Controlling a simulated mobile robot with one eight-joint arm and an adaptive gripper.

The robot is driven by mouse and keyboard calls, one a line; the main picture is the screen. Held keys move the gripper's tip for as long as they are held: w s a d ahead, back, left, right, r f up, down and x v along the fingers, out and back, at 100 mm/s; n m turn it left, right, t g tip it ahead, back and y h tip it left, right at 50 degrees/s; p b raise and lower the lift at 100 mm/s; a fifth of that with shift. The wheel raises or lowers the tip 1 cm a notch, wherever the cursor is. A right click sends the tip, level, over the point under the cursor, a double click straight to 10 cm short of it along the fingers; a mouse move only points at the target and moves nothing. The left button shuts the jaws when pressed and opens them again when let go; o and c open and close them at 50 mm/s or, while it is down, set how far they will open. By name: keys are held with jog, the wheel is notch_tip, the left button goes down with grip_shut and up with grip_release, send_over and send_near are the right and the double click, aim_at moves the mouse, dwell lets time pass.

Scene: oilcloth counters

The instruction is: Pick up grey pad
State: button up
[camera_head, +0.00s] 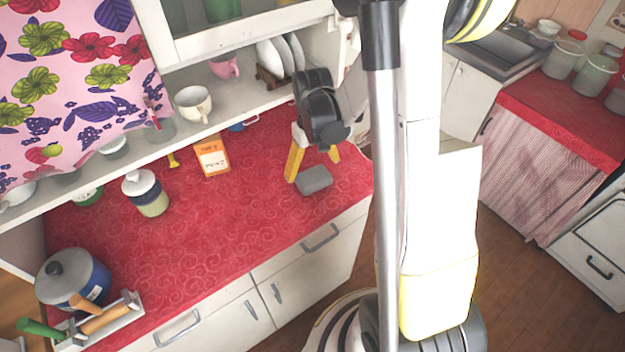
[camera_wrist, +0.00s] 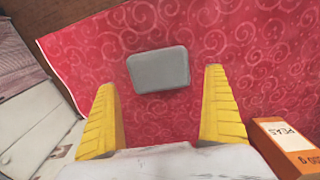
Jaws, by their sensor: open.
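The grey pad (camera_head: 314,180) is a small rounded block lying flat on the red patterned counter near its right end. My gripper (camera_head: 312,172) is above the counter beside the pad, with its yellow fingers spread apart and nothing between them. In the wrist view the grey pad (camera_wrist: 159,69) lies past the fingertips, roughly between their lines and a little left of centre. My gripper (camera_wrist: 160,78) is open there, and the pad looks free of both fingers.
An orange box (camera_head: 212,156) stands left of my gripper; it also shows close to the right finger in the wrist view (camera_wrist: 287,143). A lidded jar (camera_head: 146,193) and a blue pot (camera_head: 73,277) stand farther left. A shelf with a cup (camera_head: 193,104) overhangs the counter's back.

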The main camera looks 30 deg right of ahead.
aim_at(313, 175)
jog(key=f+b, duration=0.1)
jog(key=f, duration=0.3)
jog(key=shift+s+f, duration=0.2)
jog(key=c, duration=0.8)
jog(key=shift+c, duration=0.2)
jog(key=shift+r, duration=0.15)
notch_tip(313, 175, up, 4)
jog(key=shift+r+p, duration=0.1)
jog(key=shift+p, duration=0.65)
jog(key=s+d+r+p, duration=0.1)
jog(key=s+d+r, duration=0.5)
jog(key=d, duration=0.3)
jog(key=shift+s+d+r+p, duration=0.2)
jog(key=shift+s+r+p, duration=0.2)
jog(key=shift+s, duration=0.1)
